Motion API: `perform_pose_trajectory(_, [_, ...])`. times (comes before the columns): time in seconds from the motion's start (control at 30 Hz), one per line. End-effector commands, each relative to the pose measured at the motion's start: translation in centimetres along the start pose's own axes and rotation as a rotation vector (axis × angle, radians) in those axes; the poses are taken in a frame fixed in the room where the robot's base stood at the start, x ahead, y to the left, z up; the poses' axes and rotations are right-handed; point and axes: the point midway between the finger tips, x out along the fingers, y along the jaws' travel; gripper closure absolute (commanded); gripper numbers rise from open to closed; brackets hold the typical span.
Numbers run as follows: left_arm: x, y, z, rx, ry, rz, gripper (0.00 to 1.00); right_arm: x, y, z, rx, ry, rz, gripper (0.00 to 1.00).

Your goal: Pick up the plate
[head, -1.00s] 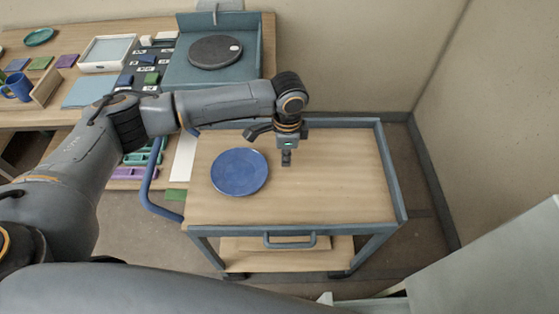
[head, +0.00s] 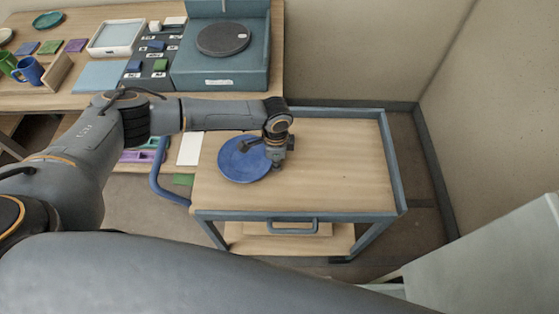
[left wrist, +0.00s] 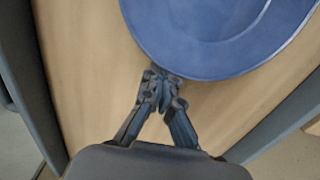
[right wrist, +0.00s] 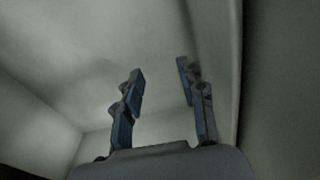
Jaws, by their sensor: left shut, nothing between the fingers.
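The blue plate (head: 240,162) lies flat on the wooden top of the cart. My left gripper (head: 278,163) is at the plate's right edge in the head view and hides part of that rim. In the left wrist view the left gripper's fingers (left wrist: 162,88) are shut together with nothing between them. Their tips are at the near rim of the plate (left wrist: 215,35); I cannot tell whether they touch it. My right gripper (right wrist: 160,90) shows only in its own wrist view, open and empty, facing pale grey surfaces.
The cart (head: 340,185) has a raised blue-grey frame along its back and right sides. A workbench (head: 90,100) at the back left holds a turntable (head: 222,38), a blue mug (head: 29,71) and a white tray (head: 115,37). The cart top right of the plate is clear.

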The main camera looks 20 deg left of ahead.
Motion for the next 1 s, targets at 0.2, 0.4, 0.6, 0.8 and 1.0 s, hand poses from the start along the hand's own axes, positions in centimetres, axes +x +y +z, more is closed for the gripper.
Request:
perform_pose_trajectory(0.2, [-0.2, 0.0, 0.5, -0.002, -0.001, 0.001, 1.0, -0.4, -0.1, 0.4, 0.0, -0.007, -0.001, 0.6])
perform_pose_trajectory(0.4, [-0.6, 0.1, 5.3, -0.008, -0.004, 0.005, 1.0, -3.2, 0.0, 0.1, -0.001, -0.007, 0.0, 0.6])
perform_pose_trajectory(0.6, [-0.3, 0.1, 10.6, -0.007, -0.004, 0.003, 1.0, -4.8, 0.1, -0.1, -0.001, -0.007, 0.0, 0.6])
perform_pose_trajectory(0.8, [-0.1, -0.1, 13.0, -0.002, -0.001, -0.001, 1.0, -5.2, 0.1, -0.1, -0.001, -0.006, 0.0, 0.6])
perform_pose_trajectory(1.0, [0.0, -0.1, 13.1, 0.0, -0.001, -0.002, 1.0, -5.1, 0.1, -0.1, -0.001, -0.005, 0.0, 0.6])
